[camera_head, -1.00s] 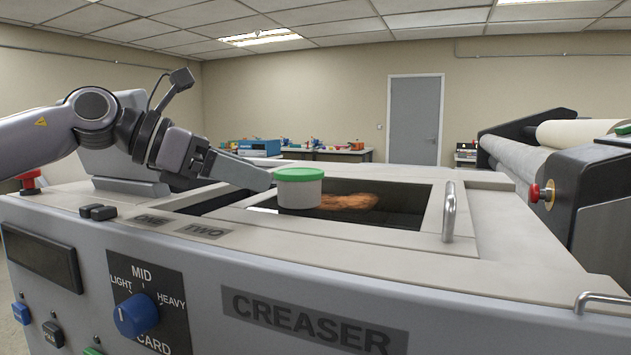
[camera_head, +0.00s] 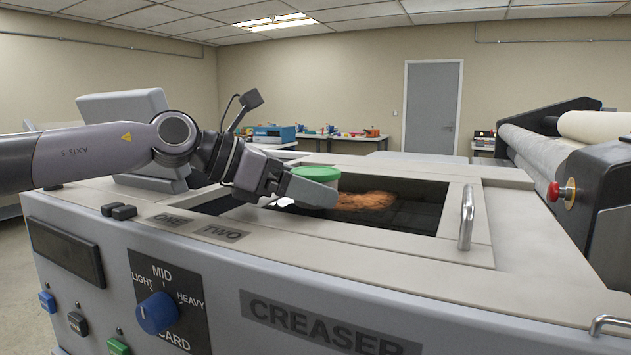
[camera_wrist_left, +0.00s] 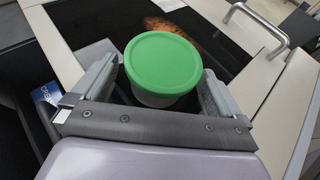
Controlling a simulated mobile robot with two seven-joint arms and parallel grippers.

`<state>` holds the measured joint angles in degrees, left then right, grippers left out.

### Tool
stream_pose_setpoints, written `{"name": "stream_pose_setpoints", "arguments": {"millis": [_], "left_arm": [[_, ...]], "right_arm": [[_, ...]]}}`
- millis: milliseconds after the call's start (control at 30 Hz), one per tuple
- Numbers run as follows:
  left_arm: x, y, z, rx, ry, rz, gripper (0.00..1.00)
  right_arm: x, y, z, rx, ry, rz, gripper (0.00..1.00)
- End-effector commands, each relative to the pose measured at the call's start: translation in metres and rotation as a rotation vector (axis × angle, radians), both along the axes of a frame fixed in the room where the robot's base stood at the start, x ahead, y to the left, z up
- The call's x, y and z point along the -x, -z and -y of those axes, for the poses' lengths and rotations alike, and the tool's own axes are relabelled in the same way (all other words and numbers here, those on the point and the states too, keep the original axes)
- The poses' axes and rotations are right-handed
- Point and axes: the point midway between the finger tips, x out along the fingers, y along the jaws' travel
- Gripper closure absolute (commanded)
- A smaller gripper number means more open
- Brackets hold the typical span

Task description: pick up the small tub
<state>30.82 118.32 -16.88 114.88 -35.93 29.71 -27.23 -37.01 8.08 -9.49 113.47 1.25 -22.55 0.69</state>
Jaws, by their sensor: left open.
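The small tub (camera_head: 316,174) has a green lid and a pale body. It stands in the recessed opening on top of the creaser, upright as far as I can tell. My left gripper (camera_head: 312,190) reaches it from the left, and a finger covers much of its body in the head view. In the left wrist view the tub (camera_wrist_left: 162,66) sits between the two fingers of my open left gripper (camera_wrist_left: 160,88). Whether the fingers touch its sides I cannot tell. My right gripper is not in view.
The creaser's frame (camera_head: 330,238) surrounds the dark opening, with a metal handle (camera_head: 467,217) at its right. A brown-orange patch (camera_head: 367,201) lies in the opening beside the tub. A machine with rollers (camera_head: 545,150) stands at the right.

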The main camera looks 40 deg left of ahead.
Motion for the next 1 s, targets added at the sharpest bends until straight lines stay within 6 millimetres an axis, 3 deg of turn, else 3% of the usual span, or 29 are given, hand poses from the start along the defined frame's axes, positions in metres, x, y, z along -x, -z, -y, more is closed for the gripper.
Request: {"name": "stream_pose_setpoints", "arguments": {"millis": [267,433,467,800,1000], "left_arm": [[-0.001,0.001,0.001,0.0,0.0,0.001,0.0],[-0.001,0.001,0.001,0.0,0.0,0.001,0.52],[-0.001,0.001,0.001,0.0,0.0,0.001,0.58],[-0.001,-0.002,0.0,0.0,-0.001,0.002,0.59],[-0.001,-0.019,0.0,-0.001,-0.002,0.003,0.59]], "right_arm": [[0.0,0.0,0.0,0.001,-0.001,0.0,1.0],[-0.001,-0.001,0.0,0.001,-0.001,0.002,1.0],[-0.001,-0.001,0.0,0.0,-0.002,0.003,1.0],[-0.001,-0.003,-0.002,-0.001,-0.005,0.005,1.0],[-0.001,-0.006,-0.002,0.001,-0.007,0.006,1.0]]}}
